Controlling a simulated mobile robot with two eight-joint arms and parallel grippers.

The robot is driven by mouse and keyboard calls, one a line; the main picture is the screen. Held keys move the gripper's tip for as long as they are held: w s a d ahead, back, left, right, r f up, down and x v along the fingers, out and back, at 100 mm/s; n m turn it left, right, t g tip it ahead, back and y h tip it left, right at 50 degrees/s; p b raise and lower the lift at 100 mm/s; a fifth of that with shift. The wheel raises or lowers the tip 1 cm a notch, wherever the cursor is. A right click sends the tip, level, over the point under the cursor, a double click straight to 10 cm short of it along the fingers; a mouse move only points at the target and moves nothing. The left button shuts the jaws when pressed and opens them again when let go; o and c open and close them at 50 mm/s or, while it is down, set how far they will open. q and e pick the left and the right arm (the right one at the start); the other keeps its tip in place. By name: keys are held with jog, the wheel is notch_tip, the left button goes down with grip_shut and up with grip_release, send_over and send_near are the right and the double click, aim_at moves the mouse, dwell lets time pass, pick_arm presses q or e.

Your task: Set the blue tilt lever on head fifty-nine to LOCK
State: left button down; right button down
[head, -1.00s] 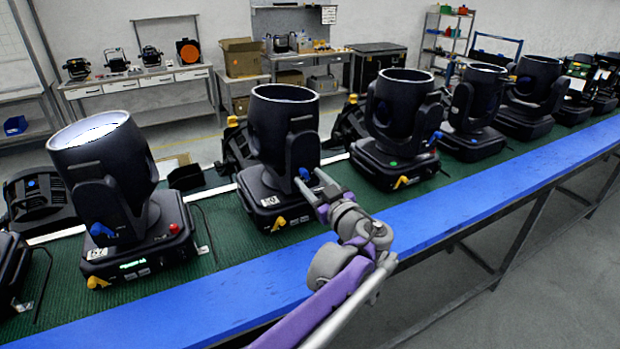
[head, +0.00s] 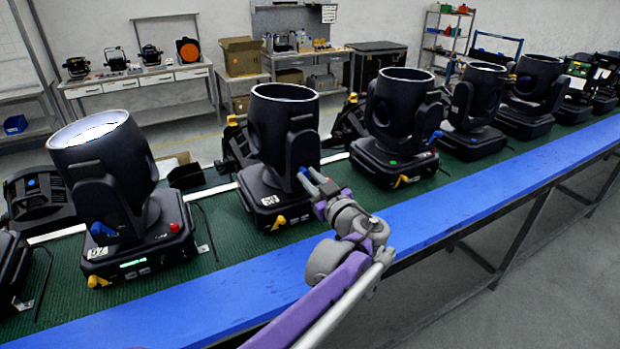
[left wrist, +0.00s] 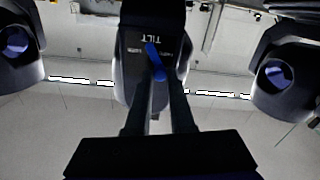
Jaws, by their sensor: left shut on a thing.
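The moving head numbered 59 (head: 283,140) stands on the green belt, a black fixture with a numbered tag and a yellow lever low on its base. Its blue tilt lever (head: 304,172) is on the yoke side facing me. In the left wrist view the blue lever (left wrist: 157,62) slants below the upside-down word TILT. My left gripper (head: 311,180) is shut on this lever, with a finger on each side of it. The gripper partly covers the lever in the head view, and the small marks beside it are too blurred to read. My right gripper is not in view.
Head 57 (head: 104,180) stands to the left and another head (head: 397,125) to the right, with several more along the belt. A blue rail (head: 440,211) runs along the near edge. A workbench (head: 140,82) stands behind. The floor at lower right is clear.

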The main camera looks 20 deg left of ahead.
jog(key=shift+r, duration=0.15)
pick_arm(q)
jog(key=m, duration=0.1)
jog(key=p, duration=0.1)
jog(key=m, duration=0.1)
jog(key=shift+w+d+r+m, duration=0.25)
jog(key=shift+w+m, duration=0.05)
jog(key=m, duration=0.2)
jog(key=p, duration=0.1)
jog(key=shift+w+d+m, duration=0.25)
jog(key=shift+w+m, duration=0.05)
jog(key=shift+m, duration=0.1)
jog(key=m, duration=0.3)
jog(key=shift+w+d+p, duration=0.3)
jog(key=shift+w+p, duration=0.05)
jog(key=shift+p, duration=0.05)
jog(key=shift+w+d+f+m, duration=0.15)
jog(key=shift+m, duration=0.75)
jog(key=shift+w+d+f+m, duration=0.1)
jog(key=shift+w+m, duration=0.05)
jog(key=shift+m, duration=0.75)
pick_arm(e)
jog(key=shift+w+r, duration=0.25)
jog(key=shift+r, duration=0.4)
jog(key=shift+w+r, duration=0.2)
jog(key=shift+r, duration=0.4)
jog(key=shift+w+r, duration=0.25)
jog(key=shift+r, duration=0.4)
